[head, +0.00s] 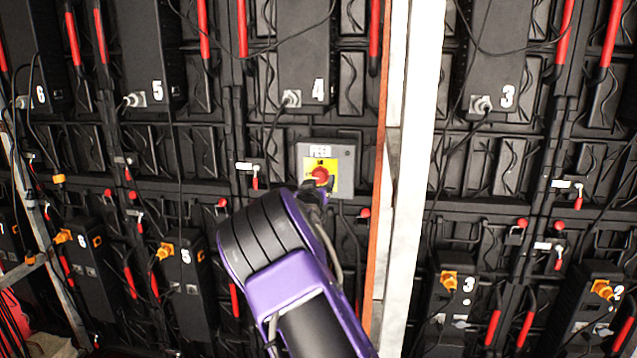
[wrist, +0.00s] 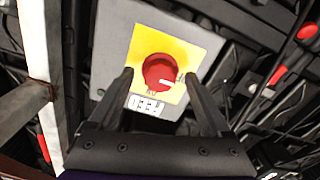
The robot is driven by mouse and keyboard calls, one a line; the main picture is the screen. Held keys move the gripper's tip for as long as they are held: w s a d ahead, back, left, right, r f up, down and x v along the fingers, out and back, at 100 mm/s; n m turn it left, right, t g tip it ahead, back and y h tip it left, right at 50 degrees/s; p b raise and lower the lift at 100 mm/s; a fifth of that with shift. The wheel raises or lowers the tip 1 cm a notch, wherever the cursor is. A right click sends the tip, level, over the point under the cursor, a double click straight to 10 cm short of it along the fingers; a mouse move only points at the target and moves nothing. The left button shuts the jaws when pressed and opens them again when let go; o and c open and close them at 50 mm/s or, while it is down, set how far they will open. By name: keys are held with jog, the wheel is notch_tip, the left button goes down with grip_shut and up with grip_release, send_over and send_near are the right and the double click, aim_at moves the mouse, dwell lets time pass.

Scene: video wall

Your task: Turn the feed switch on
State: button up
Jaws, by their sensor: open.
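The feed switch is a grey box (head: 348,154) with a yellow plate (head: 331,165) and a round red knob (head: 320,174). In the wrist view the knob (wrist: 158,71) is near the middle, and the FEED label (wrist: 146,106) appears upside down below it. A white mark on the knob points right in that view. Small lettering on the plate is too blurred to read surely. My gripper (wrist: 160,79) is open, one finger on each side of the knob in the picture; I cannot tell whether they touch it. In the head view my arm hides the gripper's lower part.
A white upright post (head: 411,180) with an orange edge stands just right of the switch. Black video wall frames with red handles (head: 374,35), numbered boxes (head: 318,50) and hanging cables surround it. The wrist view shows the post (wrist: 40,60) at left.

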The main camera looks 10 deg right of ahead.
jog(key=shift+w, duration=0.2)
grip_shut()
dwell(0.4)
